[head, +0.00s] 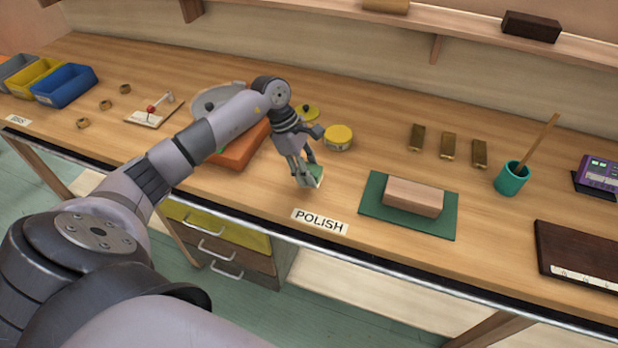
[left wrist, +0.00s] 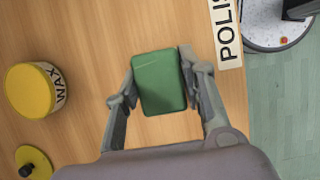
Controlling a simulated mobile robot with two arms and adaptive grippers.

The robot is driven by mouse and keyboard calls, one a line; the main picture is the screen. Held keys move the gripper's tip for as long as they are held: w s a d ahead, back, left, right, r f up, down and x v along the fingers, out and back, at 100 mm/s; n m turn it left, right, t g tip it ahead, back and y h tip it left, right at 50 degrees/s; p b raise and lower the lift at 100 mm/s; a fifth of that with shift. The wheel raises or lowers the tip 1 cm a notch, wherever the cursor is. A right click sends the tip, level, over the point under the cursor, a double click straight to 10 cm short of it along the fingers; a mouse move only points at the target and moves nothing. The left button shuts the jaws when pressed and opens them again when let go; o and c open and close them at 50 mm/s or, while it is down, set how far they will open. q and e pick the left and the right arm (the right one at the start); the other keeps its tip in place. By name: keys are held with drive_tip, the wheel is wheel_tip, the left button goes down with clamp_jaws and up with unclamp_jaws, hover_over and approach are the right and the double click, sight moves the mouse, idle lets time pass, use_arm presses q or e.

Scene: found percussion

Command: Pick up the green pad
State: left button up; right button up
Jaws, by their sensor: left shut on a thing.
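The green pad (left wrist: 159,83) is a small flat block with a green top. It sits between the two fingers of my left gripper (left wrist: 155,88), which are shut on its sides. In the head view my left gripper (head: 307,180) points down at the bench near its front edge, and the pad (head: 316,173) shows partly behind the fingers, with a pale lower side. I cannot tell whether the pad touches the bench top. My right gripper is not in view.
A yellow WAX tin (head: 338,138) and its lid (head: 307,113) stand just behind the gripper. The POLISH label (head: 320,221) is in front. A wooden block (head: 413,197) lies on a green mat (head: 373,201) to the right. An orange block (head: 240,150) is left, partly under my arm.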

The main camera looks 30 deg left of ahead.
sight(309, 168)
use_arm(q)
wheel_tip(309, 168, up, 17)
drive_tip(key=b, duration=0.3)
drive_tip(key=shift+f, duration=0.1)
drive_tip(key=o, duration=0.6)
drive_tip(key=shift+c, duration=0.2)
drive_tip(key=c, duration=0.4)
